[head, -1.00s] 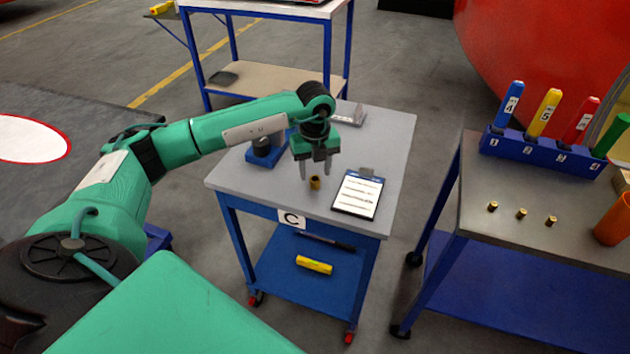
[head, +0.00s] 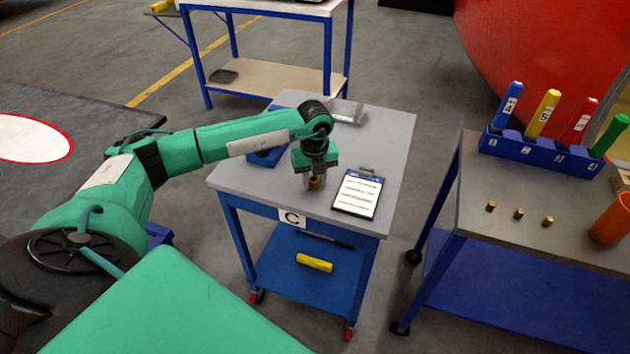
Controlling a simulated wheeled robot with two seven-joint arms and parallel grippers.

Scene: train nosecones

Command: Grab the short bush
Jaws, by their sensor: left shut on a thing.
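A short brass bush (head: 314,184) stands on the grey top of the cart labelled C (head: 228,180). My left gripper (head: 314,183) points down over it, with its fingers shut on the bush at the tabletop. The fingers hide part of the bush. Several other small brass pieces are apart from it: three stand in a row on the right-hand table, one of them at its left end (head: 491,206). My right gripper is not in view.
A clipboard (head: 358,194) lies just right of the gripper. A blue fixture (head: 268,152) and a grey metal part (head: 347,111) sit farther back on the cart. The right table holds a blue rack (head: 545,150) of numbered coloured tools and an orange cup (head: 610,222).

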